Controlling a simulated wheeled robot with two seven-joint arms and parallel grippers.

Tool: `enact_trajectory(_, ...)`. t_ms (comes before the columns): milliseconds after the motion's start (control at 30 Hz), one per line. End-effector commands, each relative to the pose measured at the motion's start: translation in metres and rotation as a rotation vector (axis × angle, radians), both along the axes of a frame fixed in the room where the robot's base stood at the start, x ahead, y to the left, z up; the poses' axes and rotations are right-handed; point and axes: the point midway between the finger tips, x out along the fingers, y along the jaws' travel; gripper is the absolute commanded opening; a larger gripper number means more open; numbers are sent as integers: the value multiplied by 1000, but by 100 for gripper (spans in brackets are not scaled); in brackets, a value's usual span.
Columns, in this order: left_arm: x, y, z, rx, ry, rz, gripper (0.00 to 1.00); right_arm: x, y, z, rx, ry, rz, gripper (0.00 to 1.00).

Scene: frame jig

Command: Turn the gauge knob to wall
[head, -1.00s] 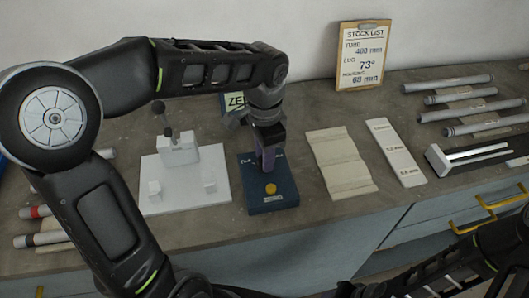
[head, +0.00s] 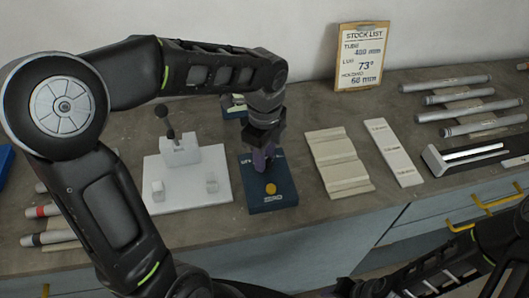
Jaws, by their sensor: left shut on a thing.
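A dark blue gauge box (head: 273,199) sits on the bench, with a round yellow button and small white lettering on its top. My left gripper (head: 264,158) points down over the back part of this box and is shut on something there. The gripper hides what it holds, so I cannot see the knob or its setting. My right arm shows at the lower right, but its gripper is not in view.
A white fixture (head: 187,180) with a black lever stands left of the box. A beige grooved block (head: 338,162) and a white labelled strip (head: 393,152) lie to the right. Several grey tubes (head: 468,105) lie at the right. A stock list clipboard (head: 361,57) leans on the wall.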

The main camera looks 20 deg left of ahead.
Motion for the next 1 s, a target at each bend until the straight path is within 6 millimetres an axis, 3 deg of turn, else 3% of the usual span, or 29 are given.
enact_trajectory(333,1,0,1,1,-3,-165,0,-1,0,5,-2,2,-1,36)
enact_trajectory(833,1,0,1,1,-3,-190,0,-1,0,6,-2,3,0,36)
enact_trajectory(867,1,0,1,1,-3,-190,32,-1,0,6,-2,3,0,36)
enact_trajectory(1000,1,0,0,1,-2,-190,43,-1,0,6,-2,3,0,36)
